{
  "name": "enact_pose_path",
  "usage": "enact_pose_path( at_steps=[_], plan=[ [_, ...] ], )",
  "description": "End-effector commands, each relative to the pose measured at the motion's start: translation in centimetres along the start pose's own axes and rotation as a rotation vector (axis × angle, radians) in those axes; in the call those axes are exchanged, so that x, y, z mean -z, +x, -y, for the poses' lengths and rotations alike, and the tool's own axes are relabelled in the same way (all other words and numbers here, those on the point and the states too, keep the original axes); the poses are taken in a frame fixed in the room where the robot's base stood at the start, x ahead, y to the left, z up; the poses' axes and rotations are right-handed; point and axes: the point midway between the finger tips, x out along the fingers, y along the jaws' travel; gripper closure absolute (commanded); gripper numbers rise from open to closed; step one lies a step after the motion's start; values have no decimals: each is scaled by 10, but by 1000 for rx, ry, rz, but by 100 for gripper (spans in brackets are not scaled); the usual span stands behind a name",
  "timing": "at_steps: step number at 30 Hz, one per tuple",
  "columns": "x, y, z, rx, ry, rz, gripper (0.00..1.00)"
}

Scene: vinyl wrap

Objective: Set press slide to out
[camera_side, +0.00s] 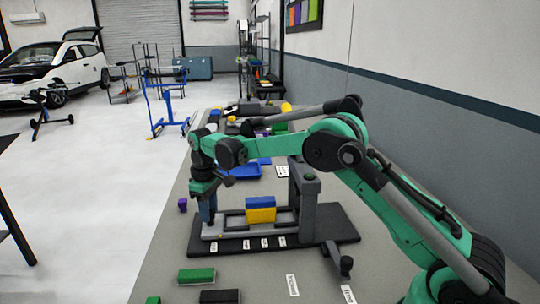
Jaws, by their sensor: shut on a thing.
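The press (331,222) stands on the bench, with a dark base and a grey upright post at the right. Its grey slide (235,230) runs low along the base to the left of the post. A block, blue above and yellow below (261,215), sits on the slide between the post and my gripper. My gripper (209,222) points down at the left end of the slide and is shut on it. The exact grip point is too small to make out.
Small white labels line the base's front edge. A green block (196,276) and a dark block (219,296) lie in front. A blue tray (245,171) and other items lie behind. A purple cube (183,204) is at the left bench edge. A dark lever (344,262) juts out at front right.

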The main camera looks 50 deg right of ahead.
Motion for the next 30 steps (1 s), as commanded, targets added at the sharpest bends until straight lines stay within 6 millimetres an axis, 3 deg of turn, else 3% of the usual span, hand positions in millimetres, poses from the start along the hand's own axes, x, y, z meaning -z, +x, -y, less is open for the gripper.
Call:
enact_pose_path(
  at_steps=[4,14,15,18,30],
  plan=[
    [14,0,6,-4,2,-3,100],
    [18,0,9,-2,0,-8,100],
    [18,0,9,-1,-1,-8,64],
    [18,0,9,-1,-1,-7,36],
    [17,-9,8,-2,1,-3,35]
  ],
)
